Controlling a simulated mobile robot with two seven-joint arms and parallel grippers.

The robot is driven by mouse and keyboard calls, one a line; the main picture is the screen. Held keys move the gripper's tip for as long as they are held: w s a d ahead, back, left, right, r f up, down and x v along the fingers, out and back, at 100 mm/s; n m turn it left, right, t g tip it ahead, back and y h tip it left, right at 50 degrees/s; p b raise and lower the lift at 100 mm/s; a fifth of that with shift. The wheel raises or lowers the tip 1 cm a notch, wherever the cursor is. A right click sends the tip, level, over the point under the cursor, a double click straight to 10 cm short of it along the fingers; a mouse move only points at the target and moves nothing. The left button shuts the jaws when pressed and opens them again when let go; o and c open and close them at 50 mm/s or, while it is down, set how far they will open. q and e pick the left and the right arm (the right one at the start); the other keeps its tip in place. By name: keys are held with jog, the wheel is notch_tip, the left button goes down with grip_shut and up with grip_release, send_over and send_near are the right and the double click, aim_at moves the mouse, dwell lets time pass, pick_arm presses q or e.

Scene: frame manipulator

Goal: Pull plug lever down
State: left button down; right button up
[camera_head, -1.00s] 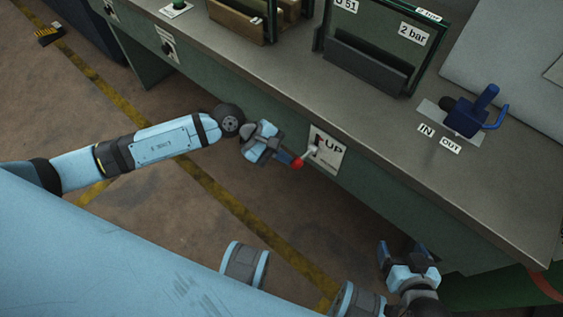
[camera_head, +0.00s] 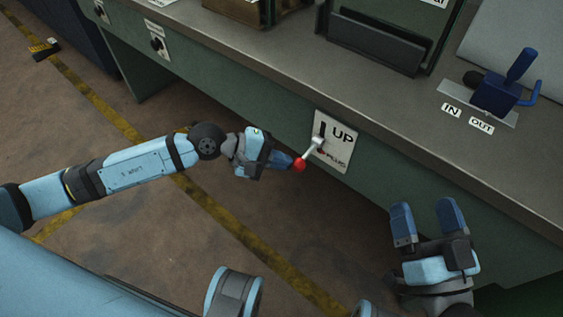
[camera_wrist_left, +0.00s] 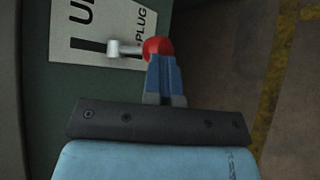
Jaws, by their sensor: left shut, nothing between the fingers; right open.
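The plug lever (camera_head: 311,151) is a short silver rod with a red ball knob (camera_head: 299,165). It sticks out of a slot in a white plate (camera_head: 334,141) marked UP, with PLUG below, on the bench's green front. My left gripper (camera_head: 292,163) is shut with its blue fingertips at the red knob. In the left wrist view the closed fingers (camera_wrist_left: 161,75) reach the red knob (camera_wrist_left: 157,47) and appear to touch it. The rod (camera_wrist_left: 124,48) sits near the PLUG end of the slot. My right gripper (camera_head: 428,222) is open and empty at the lower right.
The grey bench top (camera_head: 400,110) runs above the lever plate. A blue clamp handle (camera_head: 505,85) stands on it by IN and OUT labels. A dark framed holder (camera_head: 380,40) is at the back. The floor below the lever is clear.

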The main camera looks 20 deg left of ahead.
pick_arm(q)
jog(key=shift+r, duration=0.2)
pick_arm(e)
jog(key=shift+r, duration=0.1)
pick_arm(q)
jog(key=shift+r+p, duration=0.45)
jog(key=shift+r, duration=0.15)
pick_arm(e)
jog(key=shift+r, duration=0.3)
